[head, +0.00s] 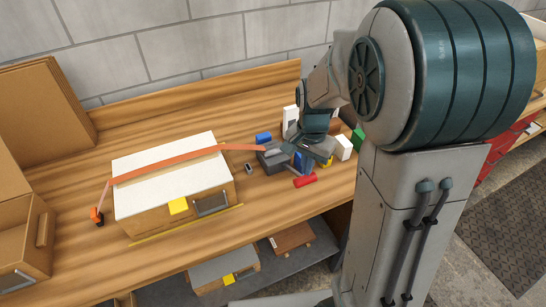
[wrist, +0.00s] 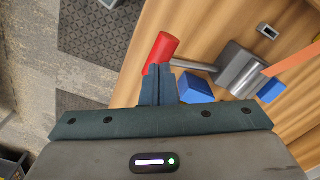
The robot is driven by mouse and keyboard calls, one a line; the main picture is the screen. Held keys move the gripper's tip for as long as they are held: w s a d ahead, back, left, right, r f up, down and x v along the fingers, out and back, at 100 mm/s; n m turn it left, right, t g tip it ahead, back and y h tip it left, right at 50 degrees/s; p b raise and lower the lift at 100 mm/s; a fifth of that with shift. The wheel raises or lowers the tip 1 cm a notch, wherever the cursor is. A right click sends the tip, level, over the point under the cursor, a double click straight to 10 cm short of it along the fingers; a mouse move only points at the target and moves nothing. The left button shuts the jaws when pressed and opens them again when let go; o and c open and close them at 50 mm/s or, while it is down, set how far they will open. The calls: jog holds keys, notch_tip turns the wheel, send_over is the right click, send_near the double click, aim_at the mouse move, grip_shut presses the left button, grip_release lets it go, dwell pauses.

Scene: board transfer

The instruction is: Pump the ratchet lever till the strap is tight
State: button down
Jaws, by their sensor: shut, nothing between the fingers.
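The grey ratchet (head: 272,160) sits on the bench right of the wooden box (head: 172,213). Its lever runs toward the front and ends in a red handle (head: 304,181). In the wrist view the ratchet (wrist: 240,68) is at upper right and the red handle (wrist: 164,46) at upper middle. The orange strap (head: 170,167) crosses the box's white lid, from an orange anchor (head: 97,216) to the ratchet. My gripper (wrist: 158,70) is shut and empty, its fingertips overlapping the handle's near edge in the picture. Whether they touch it I cannot tell.
Blue blocks (wrist: 195,90) lie close beside my fingers and the ratchet. A white block (head: 343,147), a green block (head: 357,138) and a small dark-and-white object (head: 249,168) are nearby. Cardboard boxes (head: 45,100) stand at left. The bench's front edge is close to the handle.

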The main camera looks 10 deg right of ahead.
jog(key=shift+f, duration=0.1)
jog(key=shift+f+b, duration=2.95)
jog(key=shift+f, duration=0.75)
notch_tip(320, 180, up, 11)
jog(key=p, duration=0.9)
jog(key=shift+r, duration=0.2)
jog(key=shift+f, duration=0.1)
jog(key=shift+b, duration=0.3)
jog(key=shift+w+r+b, duration=0.1)
jog(key=shift+r+b, duration=0.3)
jog(key=shift+b, duration=0.45)
jog(key=shift+r+b, duration=0.9)
jog(key=shift+r, duration=0.1)
jog(key=b, duration=0.5)
send_over(305, 184)
jog(key=w, duration=0.2)
jog(key=shift+s+d+f, duration=0.1)
jog(key=shift+f, duration=1.5)
jog(key=shift+s+d+f, duration=0.1)
jog(key=shift+f, duration=1.5)
